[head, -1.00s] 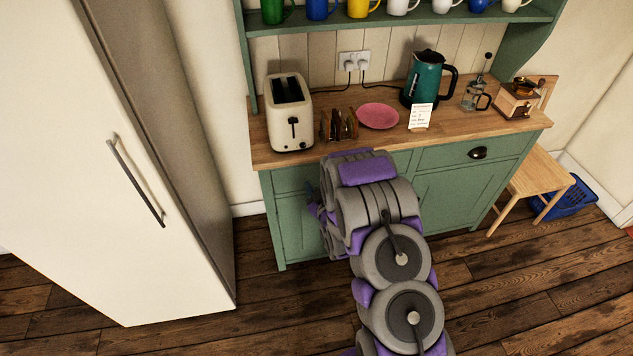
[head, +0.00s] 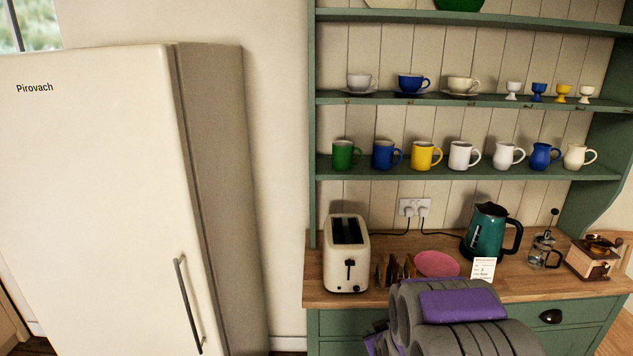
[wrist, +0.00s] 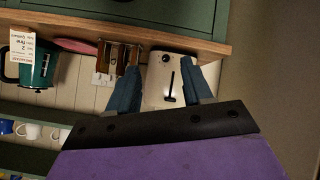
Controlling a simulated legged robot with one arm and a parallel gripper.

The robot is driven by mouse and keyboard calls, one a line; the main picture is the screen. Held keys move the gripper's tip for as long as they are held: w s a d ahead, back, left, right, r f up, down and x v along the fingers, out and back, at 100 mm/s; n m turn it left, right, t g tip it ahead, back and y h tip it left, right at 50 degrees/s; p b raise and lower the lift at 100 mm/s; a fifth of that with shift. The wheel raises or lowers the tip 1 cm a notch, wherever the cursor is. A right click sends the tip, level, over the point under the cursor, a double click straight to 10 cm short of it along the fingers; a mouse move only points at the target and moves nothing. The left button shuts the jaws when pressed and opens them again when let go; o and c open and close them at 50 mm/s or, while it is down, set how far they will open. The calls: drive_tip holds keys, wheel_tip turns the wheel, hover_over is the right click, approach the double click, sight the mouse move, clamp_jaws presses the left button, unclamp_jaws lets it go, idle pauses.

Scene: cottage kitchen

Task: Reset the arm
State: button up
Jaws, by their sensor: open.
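My arm, grey and purple, is folded in front of the green dresser at the bottom of the head view; its gripper is hidden there. In the wrist view my gripper (wrist: 160,90) shows two blue-grey fingers spread apart, with nothing between them in its grasp. The cream toaster (wrist: 170,76) appears beyond and between the fingers in that view, upside down. In the head view the toaster (head: 347,254) stands on the left of the wooden worktop (head: 400,243).
The worktop also holds a toast rack (head: 394,269), pink plate (head: 437,263), card (head: 483,269), teal kettle (head: 490,232), cafetiere (head: 545,250) and coffee grinder (head: 594,256). Shelves above hold several mugs (head: 423,155), cups and egg cups. A tall cream fridge (head: 100,190) stands at left.

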drive_tip(key=s+a+r+m+g, duration=0.1)
drive_tip(key=s+r+g, duration=0.3)
drive_tip(key=s, duration=1)
drive_tip(key=s+r+m+g, duration=0.1)
drive_tip(key=s+r+g, duration=0.3)
drive_tip(key=s, duration=1)
drive_tip(key=s+a+r+m+g, duration=0.1)
drive_tip(key=s+r+g, duration=0.3)
drive_tip(key=s, duration=1.1)
wheel_tip(320, 180, up, 3)
drive_tip(key=shift+a+r+m, duration=0.1)
drive_tip(key=shift+a+m, duration=0.2)
drive_tip(key=shift+m, duration=0.2)
